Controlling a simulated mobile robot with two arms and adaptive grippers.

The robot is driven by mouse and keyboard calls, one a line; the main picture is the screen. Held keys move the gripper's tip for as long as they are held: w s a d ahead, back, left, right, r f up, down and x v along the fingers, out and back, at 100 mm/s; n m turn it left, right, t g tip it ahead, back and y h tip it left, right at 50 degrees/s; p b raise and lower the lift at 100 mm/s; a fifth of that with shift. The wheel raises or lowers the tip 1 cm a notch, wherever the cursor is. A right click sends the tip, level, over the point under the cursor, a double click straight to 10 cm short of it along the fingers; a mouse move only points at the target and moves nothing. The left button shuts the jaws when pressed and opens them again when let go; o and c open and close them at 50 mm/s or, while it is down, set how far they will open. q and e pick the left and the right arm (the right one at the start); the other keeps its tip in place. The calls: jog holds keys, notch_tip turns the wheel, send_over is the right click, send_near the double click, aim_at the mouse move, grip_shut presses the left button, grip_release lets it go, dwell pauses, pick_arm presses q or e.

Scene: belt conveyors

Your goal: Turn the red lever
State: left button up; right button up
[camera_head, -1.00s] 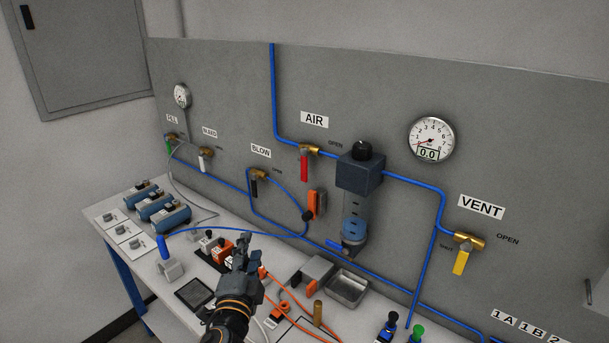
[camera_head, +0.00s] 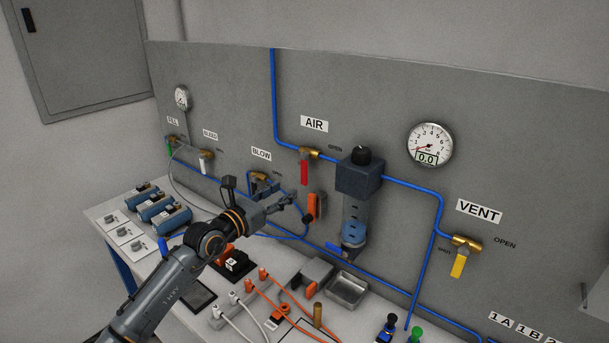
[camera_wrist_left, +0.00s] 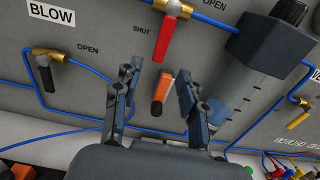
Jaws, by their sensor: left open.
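The red lever (camera_head: 304,172) hangs straight down from a brass valve (camera_head: 308,153) on the blue pipe under the AIR label. It also shows in the left wrist view as a red handle (camera_wrist_left: 166,40), leaning slightly, between the words SHUT and OPEN. My left gripper (camera_head: 288,204) is below and left of the lever, in front of the grey panel. In the left wrist view my open gripper (camera_wrist_left: 154,82) has its fingers spread, with nothing between the tips. The lever is beyond the fingertips and apart from them. My right gripper is in neither view.
An orange-handled part (camera_head: 313,205) sits close to my left fingertips. A filter unit (camera_head: 358,175) stands right of the lever. The black BLOW lever (camera_wrist_left: 46,77) is to its left. Cables and a metal tray (camera_head: 348,289) are on the bench below.

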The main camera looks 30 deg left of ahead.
aim_at(303, 179)
pick_arm(q)
jog(key=w, duration=0.3)
jog(key=w+p, duration=0.1)
jog(key=w, duration=0.6)
jog(key=shift+d+p, duration=0.4)
jog(key=shift+s, duration=0.1)
grip_shut()
